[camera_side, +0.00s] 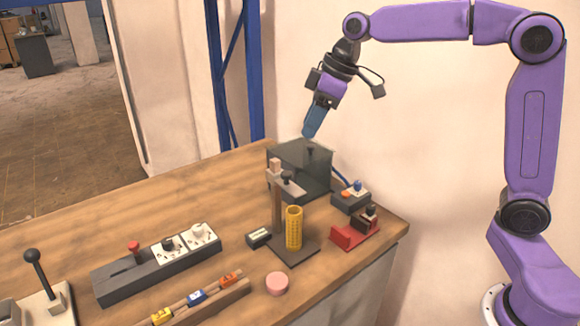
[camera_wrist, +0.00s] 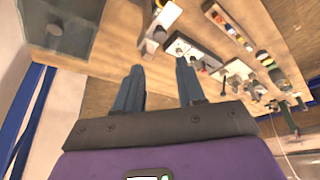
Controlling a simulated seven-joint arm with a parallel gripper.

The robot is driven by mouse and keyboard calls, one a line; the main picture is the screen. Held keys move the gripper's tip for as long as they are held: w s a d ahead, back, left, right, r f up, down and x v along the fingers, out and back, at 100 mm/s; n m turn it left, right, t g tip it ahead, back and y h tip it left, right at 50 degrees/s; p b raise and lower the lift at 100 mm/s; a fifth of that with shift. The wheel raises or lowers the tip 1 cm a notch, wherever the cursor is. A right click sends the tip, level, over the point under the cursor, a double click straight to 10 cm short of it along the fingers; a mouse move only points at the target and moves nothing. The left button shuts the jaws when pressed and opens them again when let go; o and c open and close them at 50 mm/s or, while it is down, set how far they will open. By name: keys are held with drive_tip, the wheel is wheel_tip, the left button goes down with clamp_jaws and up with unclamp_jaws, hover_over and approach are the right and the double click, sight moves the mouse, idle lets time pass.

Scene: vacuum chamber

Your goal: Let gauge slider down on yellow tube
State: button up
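The gauge is a brown upright post (camera_side: 277,213) on a dark base plate in the side view. Its slider (camera_side: 291,187) is a greyish arm with a dark knob, high on the post. The yellow tube (camera_side: 293,229) stands upright on the base beside the post, below the slider, with a visible gap between them. My gripper (camera_side: 307,136) is above and behind the gauge, near the dark box, touching nothing that I can see. In the wrist view my gripper (camera_wrist: 158,73) has its two fingers wide apart with nothing between them. I cannot surely pick out the gauge there.
A dark translucent box (camera_side: 303,168) with a knob stands behind the gauge; it also shows in the wrist view (camera_wrist: 58,28). A small control box (camera_side: 350,198) and a red holder (camera_side: 354,232) are right of the gauge. A socket strip (camera_side: 157,268) and pink disc (camera_side: 277,283) lie in front.

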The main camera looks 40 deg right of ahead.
sight(287, 173)
drive_tip(key=x, duration=1.2)
drive_tip(key=shift+f, duration=0.2)
